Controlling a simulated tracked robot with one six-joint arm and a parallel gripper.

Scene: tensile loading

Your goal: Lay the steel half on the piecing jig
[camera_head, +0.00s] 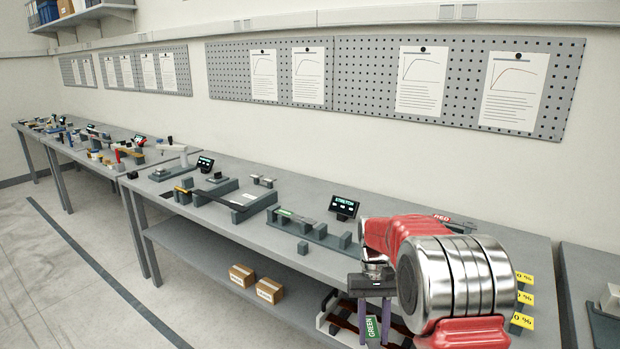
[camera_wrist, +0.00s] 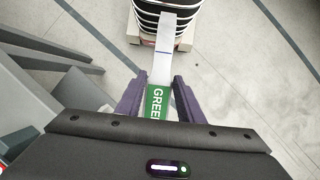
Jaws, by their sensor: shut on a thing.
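My gripper (camera_head: 373,322) is in front of the bench's front edge, pointing down. Its purple fingers are shut on a flat silvery bar with a green end marked GREEN, which looks like the steel half (camera_wrist: 163,58). In the wrist view my gripper (camera_wrist: 157,92) grips the green end, and the bare end points away over the floor. Grey fixtures stand on the bench: a long one with upright blocks (camera_head: 318,236) by a STRETCH display, and one with a dark bar across it (camera_head: 246,207). I cannot tell which is the piecing jig.
The grey bench (camera_head: 275,245) runs along the wall. A small display (camera_head: 344,207) stands behind the long fixture. A RED label (camera_head: 441,217) shows behind my arm. Yellow tags (camera_head: 523,298) line the right end. Boxes (camera_head: 270,290) sit on the lower shelf. The floor in front is clear.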

